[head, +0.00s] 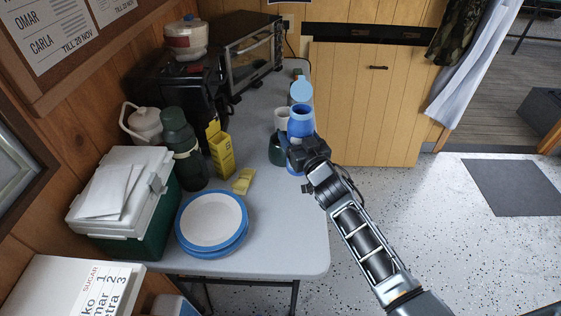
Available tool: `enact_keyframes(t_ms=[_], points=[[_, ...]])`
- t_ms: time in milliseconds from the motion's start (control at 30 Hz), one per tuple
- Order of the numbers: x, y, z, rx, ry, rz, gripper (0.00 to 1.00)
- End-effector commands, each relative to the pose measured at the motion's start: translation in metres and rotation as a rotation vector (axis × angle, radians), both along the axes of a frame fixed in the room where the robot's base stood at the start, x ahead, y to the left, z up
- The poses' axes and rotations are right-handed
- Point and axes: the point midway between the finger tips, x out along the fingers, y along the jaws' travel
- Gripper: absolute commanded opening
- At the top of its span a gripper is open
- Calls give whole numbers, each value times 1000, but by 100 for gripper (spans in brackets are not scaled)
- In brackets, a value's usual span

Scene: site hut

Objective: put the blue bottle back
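The blue bottle (300,122) stands upright near the right edge of the grey table (282,235) in the head view. Its top shows above my gripper (300,152) and a strip of blue shows below it. My gripper is at the bottle's middle, reaching in from the lower right, and covers part of it. The fingers are mostly hidden, so I cannot tell whether they are closed on it. I also cannot tell whether the bottle's base touches the table.
A dark green cup (276,152) and a white mug (281,118) are close left of the bottle. A light-blue-topped container (301,91) is behind it. Blue-rimmed plates (211,221), a yellow holder (222,155) and a green flask (181,150) stand left. The table's front right is clear.

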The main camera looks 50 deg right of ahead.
Motion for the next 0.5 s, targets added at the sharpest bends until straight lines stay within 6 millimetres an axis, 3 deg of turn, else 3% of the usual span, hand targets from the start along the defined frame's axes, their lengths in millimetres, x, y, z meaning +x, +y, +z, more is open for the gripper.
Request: enact_keyframes(t_ms=[133, 200, 500], points=[[2, 2, -2, -3, -4, -3, 24], [6, 11, -14, -3, -4, 2, 24], [16, 39, -28, -4, -2, 2, 24]])
